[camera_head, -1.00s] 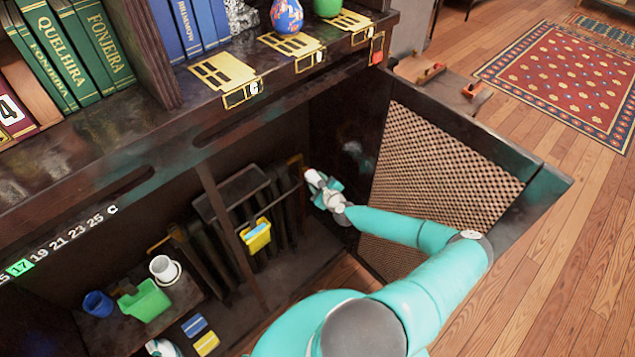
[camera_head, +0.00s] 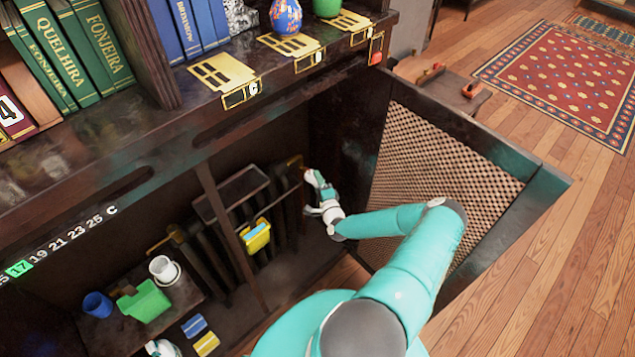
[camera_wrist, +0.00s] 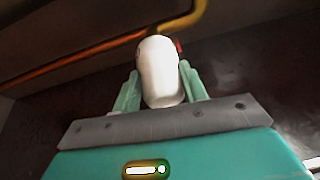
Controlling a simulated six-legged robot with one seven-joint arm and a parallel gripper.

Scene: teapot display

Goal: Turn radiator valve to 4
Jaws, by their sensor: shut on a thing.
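The radiator valve (camera_wrist: 160,62) is a white rounded knob at the end of a brass pipe (camera_wrist: 186,22) in the wrist view. A small red mark shows at its right side. My gripper (camera_wrist: 159,78) has one teal finger on each side of the knob and is shut on it. In the head view my gripper (camera_head: 318,186) is at the right end of the dark radiator (camera_head: 283,212), inside the open cabinet, and mostly covers the valve. I cannot read any number on the knob.
The open cabinet door with a woven mesh panel (camera_head: 440,185) stands right of my arm. A yellow container (camera_head: 257,238) hangs on the radiator. A green container (camera_head: 145,302), a blue cup (camera_head: 97,304) and a white cup (camera_head: 163,270) stand at lower left. The shelf (camera_head: 200,135) overhangs the cabinet.

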